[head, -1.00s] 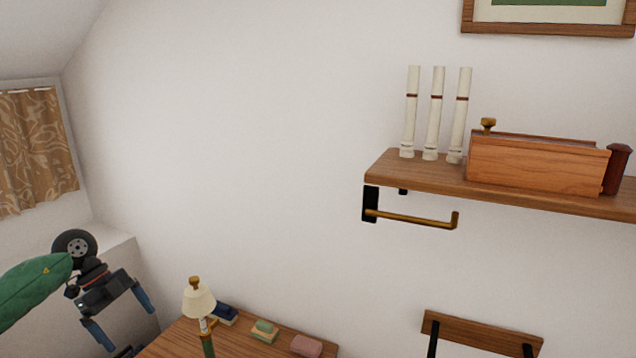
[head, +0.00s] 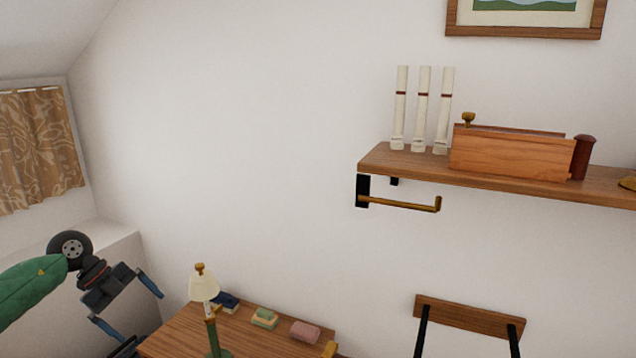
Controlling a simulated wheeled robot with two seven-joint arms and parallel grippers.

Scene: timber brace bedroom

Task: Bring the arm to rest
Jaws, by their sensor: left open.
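My left gripper (head: 128,308) is at the lower left of the head view, on my green arm. Its two blue-edged fingers are spread apart, with nothing seen between them. It is left of the wooden desk (head: 180,337) and apart from the lamp (head: 204,288) in the picture. My right gripper is not in view.
A wall shelf (head: 400,164) holds several white cylinders and a wooden box (head: 510,153). A brass bar (head: 400,203) hangs below it. A chair back (head: 470,316) stands at lower right. Small blocks, including a pink one (head: 305,331), lie on the desk. A curtain (head: 40,150) hangs left.

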